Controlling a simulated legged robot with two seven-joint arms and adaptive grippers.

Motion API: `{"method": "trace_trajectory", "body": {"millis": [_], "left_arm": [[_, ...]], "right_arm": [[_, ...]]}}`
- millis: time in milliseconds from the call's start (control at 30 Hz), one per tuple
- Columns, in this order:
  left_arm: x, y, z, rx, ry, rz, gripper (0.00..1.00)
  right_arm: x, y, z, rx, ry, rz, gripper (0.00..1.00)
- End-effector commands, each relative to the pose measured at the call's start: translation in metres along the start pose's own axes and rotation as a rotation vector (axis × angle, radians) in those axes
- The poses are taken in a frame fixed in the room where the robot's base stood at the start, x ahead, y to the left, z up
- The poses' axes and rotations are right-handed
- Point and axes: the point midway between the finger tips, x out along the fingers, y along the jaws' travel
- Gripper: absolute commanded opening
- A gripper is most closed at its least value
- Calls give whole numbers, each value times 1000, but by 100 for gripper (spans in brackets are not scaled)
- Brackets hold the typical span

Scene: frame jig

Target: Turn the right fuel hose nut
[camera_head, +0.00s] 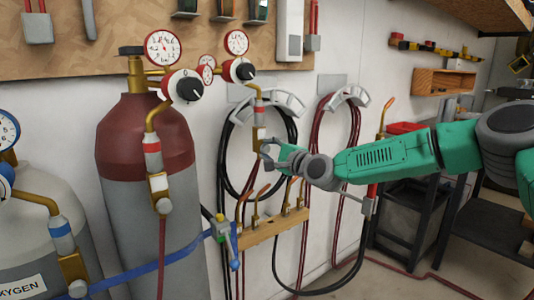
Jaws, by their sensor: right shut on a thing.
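The right fuel hose nut (259,133) is a small brass-coloured piece below the red and white fitting (258,111) under the right-hand regulator (239,71). My right gripper (264,152) reaches in from the right. It is shut on the nut, and its fingers hide the lower part. The hose just below the grip is hard to make out. My left gripper is not in view.
A dark red and grey cylinder (147,150) stands left, with another regulator (183,86) and hose. A wooden torch rack (272,228) sits below my gripper. Coiled black hose (222,170) and red hose (316,130) hang on the wall. An oxygen cylinder (50,255) stands far left.

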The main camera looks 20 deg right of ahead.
Motion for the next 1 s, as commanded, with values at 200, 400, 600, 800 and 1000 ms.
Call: {"method": "trace_trajectory", "body": {"millis": [200, 400, 600, 800, 1000], "left_arm": [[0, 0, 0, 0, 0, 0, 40], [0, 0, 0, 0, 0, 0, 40], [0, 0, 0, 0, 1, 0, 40], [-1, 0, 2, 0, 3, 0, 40], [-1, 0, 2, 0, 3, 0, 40]], "right_arm": [[-2, 13, -2, 2, 1, 24, 0], [-1, 10, -2, 1, 1, 18, 45], [-1, 6, -1, 1, 0, 11, 45], [-17, 3, -1, 1, 1, 8, 45], [-57, 4, -3, 4, 1, 9, 45]]}}
